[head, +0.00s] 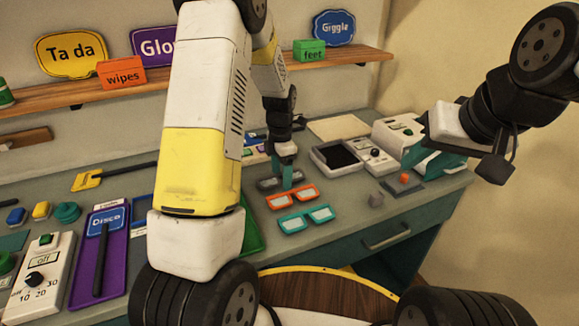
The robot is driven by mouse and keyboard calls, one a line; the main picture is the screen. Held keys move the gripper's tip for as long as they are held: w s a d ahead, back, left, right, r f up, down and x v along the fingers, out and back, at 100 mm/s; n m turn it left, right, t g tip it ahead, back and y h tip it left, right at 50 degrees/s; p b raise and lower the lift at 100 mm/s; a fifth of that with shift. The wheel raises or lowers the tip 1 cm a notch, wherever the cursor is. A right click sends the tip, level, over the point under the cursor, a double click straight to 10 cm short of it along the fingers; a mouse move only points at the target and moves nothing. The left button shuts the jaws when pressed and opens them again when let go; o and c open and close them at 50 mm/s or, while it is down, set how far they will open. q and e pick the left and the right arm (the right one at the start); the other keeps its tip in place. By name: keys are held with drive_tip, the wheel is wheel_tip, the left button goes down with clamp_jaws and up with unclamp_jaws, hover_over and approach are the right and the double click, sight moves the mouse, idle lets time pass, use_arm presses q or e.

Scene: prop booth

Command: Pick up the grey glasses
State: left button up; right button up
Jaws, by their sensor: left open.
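The grey glasses (267,184) lie on the bench behind the orange glasses (292,198). My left gripper (286,180) points down at the middle of the grey glasses with its teal fingers open. The fingers hide part of the frame, and I cannot tell if they touch it. The teal glasses (306,219) lie nearest the bench's front edge. My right gripper (437,160) is at the right, by a white device; its fingers blend with the teal shapes there, so their opening is unclear.
A tray with a dark inset (337,156) and a white dial box (372,157) stand right of the glasses. A grey base with an orange knob (403,179) is near the right edge. A purple tray (82,278) lies left. A shelf (345,58) runs above the back.

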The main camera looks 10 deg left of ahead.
use_arm(q)
drive_tip(key=shift+f, duration=0.25)
drive_tip(key=c, duration=1.4)
drive_tip(key=shift+c, duration=0.2)
drive_tip(key=shift+r, duration=0.15)
